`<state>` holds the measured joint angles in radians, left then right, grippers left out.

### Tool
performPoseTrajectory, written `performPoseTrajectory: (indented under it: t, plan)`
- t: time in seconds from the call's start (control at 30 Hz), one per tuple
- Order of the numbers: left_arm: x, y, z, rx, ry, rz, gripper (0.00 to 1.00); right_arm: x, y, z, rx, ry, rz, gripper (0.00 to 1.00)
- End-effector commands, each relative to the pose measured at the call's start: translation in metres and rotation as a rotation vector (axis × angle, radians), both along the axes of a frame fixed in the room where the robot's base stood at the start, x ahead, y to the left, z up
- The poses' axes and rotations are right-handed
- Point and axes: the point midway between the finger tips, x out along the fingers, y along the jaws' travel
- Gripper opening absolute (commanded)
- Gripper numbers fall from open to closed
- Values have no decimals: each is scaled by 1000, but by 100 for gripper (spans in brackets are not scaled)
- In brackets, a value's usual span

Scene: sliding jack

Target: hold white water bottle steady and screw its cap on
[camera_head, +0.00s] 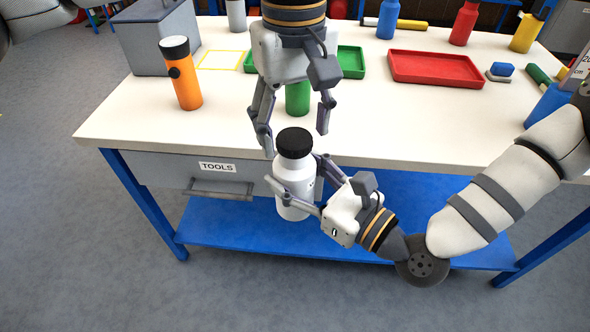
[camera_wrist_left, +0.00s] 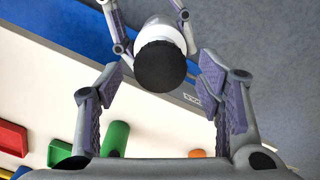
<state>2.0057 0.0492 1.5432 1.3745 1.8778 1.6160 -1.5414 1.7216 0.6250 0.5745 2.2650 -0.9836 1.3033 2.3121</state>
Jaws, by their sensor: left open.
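The white water bottle (camera_head: 293,205) is upright in the air in front of the table's front edge. Its black cap (camera_head: 294,143) sits on its top; whether it is threaded tight I cannot tell. My right gripper (camera_head: 294,178) is shut on the bottle's body, with fingers on either side. My left gripper (camera_head: 295,138) points down from above, open, its fingers apart on either side of the cap. In the left wrist view the cap (camera_wrist_left: 160,67) shows ahead of the spread fingers, with a gap to each; the bottle's white shoulder (camera_wrist_left: 163,28) shows behind it.
A white-topped table (camera_head: 400,130) with a TOOLS drawer (camera_head: 216,180) stands just behind the bottle. On it are an orange flashlight (camera_head: 181,75), a green cylinder (camera_head: 298,98), a red tray (camera_head: 435,68) and a grey box (camera_head: 155,38). The front middle top is mostly clear.

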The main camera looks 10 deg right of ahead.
Motion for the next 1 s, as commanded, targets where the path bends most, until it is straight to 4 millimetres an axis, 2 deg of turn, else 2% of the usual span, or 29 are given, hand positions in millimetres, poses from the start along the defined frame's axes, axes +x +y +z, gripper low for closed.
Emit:
performPoseTrajectory:
  t: [0.1,0.2,0.43,0.53,0.67,0.8,0.9,1.0]
  plan:
    - [0,0,19,0,-3,1,61,0,0,1,1,-2,0,0]
    - [0,0,27,0,-2,2,61,0,0,1,1,-2,0,0]
    - [0,0,27,0,-1,5,58,0,0,1,1,-2,0,0]
    - [0,0,29,0,-2,98,58,0,0,1,1,-2,0,0]
    - [0,1,36,3,-2,473,58,0,0,1,1,-2,0,0]
    - [0,1,46,3,0,1009,58,0,0,1,1,-2,0,0]
    - [0,1,53,1,1,1347,58,0,0,1,1,-2,0,0]
    - [0,0,58,-1,2,1606,58,0,0,1,1,-2,0,0]
